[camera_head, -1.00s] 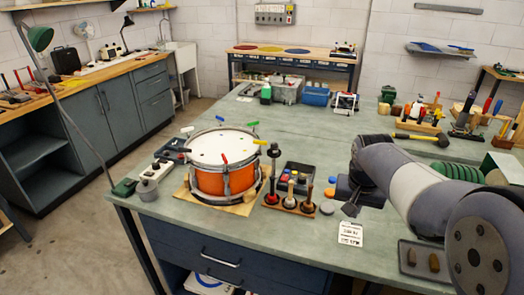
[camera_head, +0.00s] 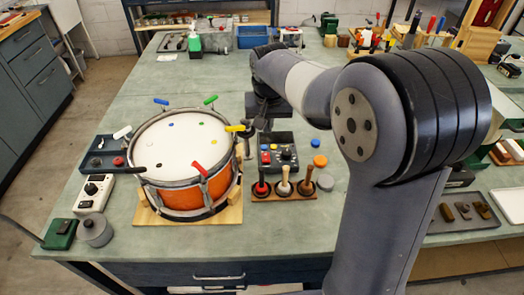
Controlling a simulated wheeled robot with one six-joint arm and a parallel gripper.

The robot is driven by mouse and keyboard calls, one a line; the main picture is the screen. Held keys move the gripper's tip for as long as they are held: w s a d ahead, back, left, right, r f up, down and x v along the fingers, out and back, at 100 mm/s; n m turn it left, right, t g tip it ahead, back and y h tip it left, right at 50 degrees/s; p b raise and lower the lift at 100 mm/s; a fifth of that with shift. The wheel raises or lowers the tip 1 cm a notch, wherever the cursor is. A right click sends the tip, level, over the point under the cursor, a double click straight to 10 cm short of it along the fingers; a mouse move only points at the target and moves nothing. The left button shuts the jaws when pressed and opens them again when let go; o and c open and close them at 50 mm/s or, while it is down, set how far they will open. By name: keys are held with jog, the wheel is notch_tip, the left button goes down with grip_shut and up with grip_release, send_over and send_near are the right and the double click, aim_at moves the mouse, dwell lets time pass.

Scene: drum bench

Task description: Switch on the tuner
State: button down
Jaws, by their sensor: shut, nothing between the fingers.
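No label marks the tuner, and I cannot tell which device it is. A dark box (camera_head: 280,152) with coloured buttons and a round knob sits right of the drum. A pale box (camera_head: 95,193) with a black knob sits left of the drum. The orange drum (camera_head: 188,160) stands on a wooden board, with coloured pieces around its rim. My gripper (camera_head: 261,118) is shut and empty, pointing down above the bench near the dark box and the drum's right rim. A dark post beside the drum overlaps it in the picture, so its fingertips are hard to make out.
A wooden rack (camera_head: 284,188) with several handled tools stands in front of the dark box. A dark tray (camera_head: 108,155) and a grey round can (camera_head: 95,230) lie left of the drum. My arm hides part of the right side.

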jog(key=shift+f, duration=0.15)
dwell(0.3)
jog(key=p, duration=0.2)
send_near(266, 160)
jog(key=x, duration=0.5)
jog(key=shift+w+d+f, duration=0.1)
jog(key=shift+w+f, duration=0.1)
jog(key=shift+w, duration=0.15)
jog(key=shift+f, duration=0.6)
jog(key=shift+s+f+b, duration=0.1)
jog(key=shift+b, duration=0.2)
jog(key=shift+f+b, duration=0.3)
jog(key=shift+b, duration=0.05)
jog(key=shift+s+r, duration=0.1)
jog(key=shift+r, duration=0.1)
jog(key=shift+w+r+p, duration=0.3)
jog(key=shift+w, duration=0.45)
